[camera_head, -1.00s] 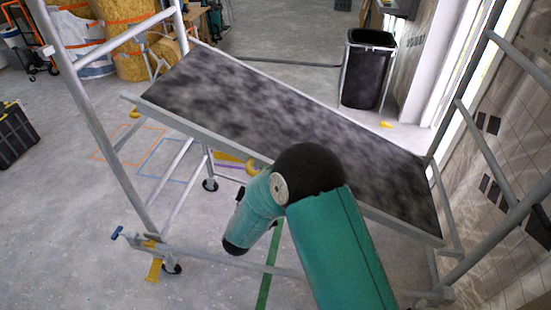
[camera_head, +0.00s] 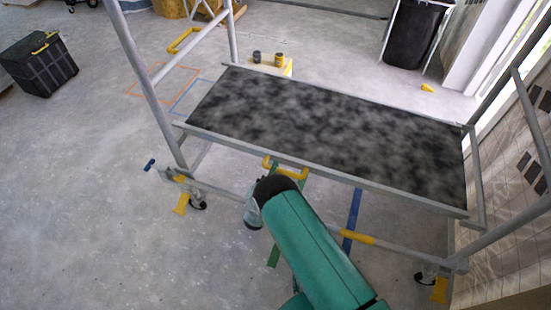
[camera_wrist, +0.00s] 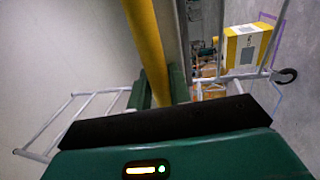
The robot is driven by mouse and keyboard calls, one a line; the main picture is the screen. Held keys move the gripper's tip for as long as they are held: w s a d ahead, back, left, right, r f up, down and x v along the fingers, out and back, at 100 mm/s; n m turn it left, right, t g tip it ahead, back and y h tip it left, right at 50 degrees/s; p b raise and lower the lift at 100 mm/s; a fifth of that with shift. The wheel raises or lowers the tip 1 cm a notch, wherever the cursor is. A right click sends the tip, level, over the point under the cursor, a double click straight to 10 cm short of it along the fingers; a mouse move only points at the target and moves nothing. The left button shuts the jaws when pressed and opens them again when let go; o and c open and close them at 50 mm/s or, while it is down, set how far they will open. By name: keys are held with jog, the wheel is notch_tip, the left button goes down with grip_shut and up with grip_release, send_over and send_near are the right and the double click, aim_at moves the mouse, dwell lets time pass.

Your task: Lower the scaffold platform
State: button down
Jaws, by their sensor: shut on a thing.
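The scaffold platform (camera_head: 330,130) is a dark speckled deck in a grey metal frame, seen in the head view between the scaffold's end frames. It slopes slightly down to the right in the picture. A yellow handle (camera_head: 290,174) is on its near long edge, left of the middle. My arm reaches up to this handle and hides most of my gripper there. In the wrist view the yellow bar of the handle (camera_wrist: 146,45) runs between the green fingers of my gripper (camera_wrist: 160,88), which is shut on it.
The left end frame (camera_head: 140,70) and the right rails (camera_head: 535,125) flank the deck. A lower bar with a yellow sleeve (camera_head: 357,238) crosses beneath it. A black bin (camera_head: 415,35) and paint cans (camera_head: 278,59) stand behind. A black toolbox (camera_head: 40,65) is far left, with open floor before it.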

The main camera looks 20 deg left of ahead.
jog(key=shift+n, duration=0.4)
jog(key=shift+f, duration=2.15)
jog(key=c, duration=1.7)
grip_release()
jog(key=o, duration=0.4)
jog(key=shift+w+f, duration=0.1)
jog(key=shift+f, duration=0.15)
jog(key=shift+c, duration=0.2)
jog(key=shift+r, duration=0.25)
jog(key=shift+r, duration=0.1)
